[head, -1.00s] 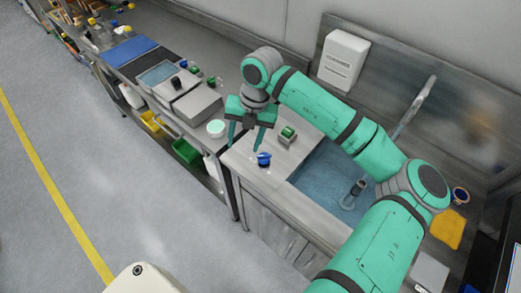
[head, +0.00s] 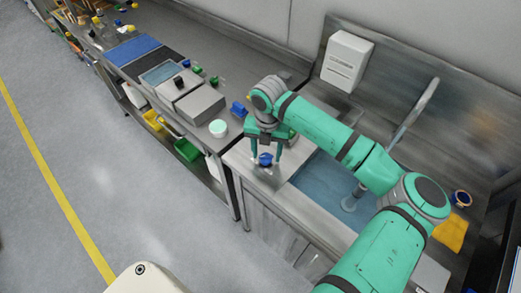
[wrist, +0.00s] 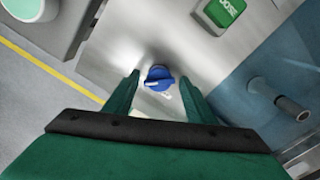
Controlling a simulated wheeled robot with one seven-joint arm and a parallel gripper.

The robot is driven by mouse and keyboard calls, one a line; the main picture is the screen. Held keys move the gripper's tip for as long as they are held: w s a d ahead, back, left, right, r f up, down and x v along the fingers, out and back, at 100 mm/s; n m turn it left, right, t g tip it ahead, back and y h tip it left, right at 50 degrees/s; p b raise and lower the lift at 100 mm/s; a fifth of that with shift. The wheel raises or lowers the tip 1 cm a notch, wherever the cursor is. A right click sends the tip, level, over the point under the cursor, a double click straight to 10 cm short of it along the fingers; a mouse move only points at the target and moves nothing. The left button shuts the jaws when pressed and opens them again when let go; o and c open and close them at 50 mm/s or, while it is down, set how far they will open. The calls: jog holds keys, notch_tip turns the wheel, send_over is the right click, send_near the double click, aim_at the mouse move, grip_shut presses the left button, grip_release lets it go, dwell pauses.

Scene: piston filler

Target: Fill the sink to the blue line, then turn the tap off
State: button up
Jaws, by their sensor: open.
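A blue knob (head: 265,159) sits on the steel counter beside the sink (head: 325,181); it also shows in the wrist view (wrist: 159,77), with a light pointer mark. My gripper (head: 266,163) is open above the knob, with one finger on each side of it; in the wrist view the fingertips (wrist: 160,85) are apart from it. The sink holds bluish water, and a grey upright pipe (head: 349,203) stands in it. A steel spout (head: 415,108) rises behind, partly hidden by my arm. I cannot make out the blue line or whether water runs.
A green button block (wrist: 225,10) stands near the knob, behind my gripper. A white round tub (head: 218,128) is on the bench to the left. A yellow cloth (head: 451,232) lies right of the sink. A white dispenser (head: 346,61) hangs on the wall.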

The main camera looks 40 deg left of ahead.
jog(key=shift+f, duration=0.55)
